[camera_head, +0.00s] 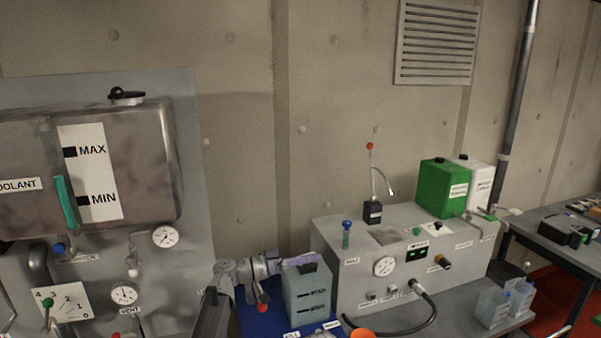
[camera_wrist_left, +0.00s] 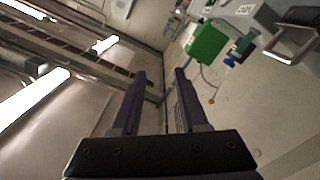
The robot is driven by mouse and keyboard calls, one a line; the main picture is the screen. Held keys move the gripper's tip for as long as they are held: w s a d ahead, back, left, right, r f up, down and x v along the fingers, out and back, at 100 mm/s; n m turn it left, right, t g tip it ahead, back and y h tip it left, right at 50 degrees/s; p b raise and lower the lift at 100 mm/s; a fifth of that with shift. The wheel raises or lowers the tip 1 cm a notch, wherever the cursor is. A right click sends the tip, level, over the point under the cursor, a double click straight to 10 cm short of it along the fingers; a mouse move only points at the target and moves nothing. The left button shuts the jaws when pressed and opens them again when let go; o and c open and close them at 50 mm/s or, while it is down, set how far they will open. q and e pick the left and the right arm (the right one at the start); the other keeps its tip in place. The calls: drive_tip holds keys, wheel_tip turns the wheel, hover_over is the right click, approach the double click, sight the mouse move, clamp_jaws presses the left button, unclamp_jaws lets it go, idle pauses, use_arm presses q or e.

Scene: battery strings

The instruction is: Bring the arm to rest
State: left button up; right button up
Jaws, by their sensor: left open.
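My left arm comes in from the lower middle of the head view. Its gripper (camera_head: 305,261) is at the top of a grey-green battery jar (camera_head: 308,296) that stands on a blue mat (camera_head: 262,322); I cannot tell whether they touch. In the left wrist view the two dark fingers of the left gripper (camera_wrist_left: 157,100) are apart, with nothing between them. That view looks up past the fingers at the wall and ceiling lights. My right gripper is not in view.
A grey console (camera_head: 345,285) with a gauge, a hose and a lever stands right of the jar. A green container (camera_head: 443,188) and a white one (camera_head: 477,183) stand on it. Clear bottles (camera_head: 492,307) stand at the front right. A coolant tank (camera_head: 150,165) is at the left.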

use_arm(q)
drive_tip(key=s+a+f+n+g+y, duration=0.2)
drive_tip(key=s+f+y, duration=0.2)
drive_tip(key=s+f, duration=0.3)
drive_tip(key=s+a+f+n+g+y, duration=0.1)
drive_tip(key=s+a+f+y, duration=0.25)
drive_tip(key=s+f, duration=0.35)
drive_tip(key=s+a+f+n+g+y, duration=0.1)
drive_tip(key=s+a+f+n+y, duration=0.1)
drive_tip(key=s+a+f+y, duration=0.4)
drive_tip(key=s+a+f+n+g+y, duration=0.1)
drive_tip(key=s+a+f+n+y, duration=0.2)
drive_tip(key=a, duration=0.4)
drive_tip(key=s+d+f+m+y+b, duration=0.1)
drive_tip(key=s+d+f+m+b, duration=0.1)
drive_tip(key=d+f+b, duration=0.3)
drive_tip(key=s+d+f+m+y+b, duration=0.1)
drive_tip(key=s+d+f+m+b, duration=0.1)
drive_tip(key=s+d+f+b, duration=0.2)
wheel_tip(320, 180, down, 2)
drive_tip(key=d+b, duration=0.1)
drive_tip(key=b, duration=0.2)
drive_tip(key=shift+s+d+f+g+b, duration=0.2)
drive_tip(key=shift+s+f+g+b, duration=0.05)
drive_tip(key=shift+g+b, duration=0.15)
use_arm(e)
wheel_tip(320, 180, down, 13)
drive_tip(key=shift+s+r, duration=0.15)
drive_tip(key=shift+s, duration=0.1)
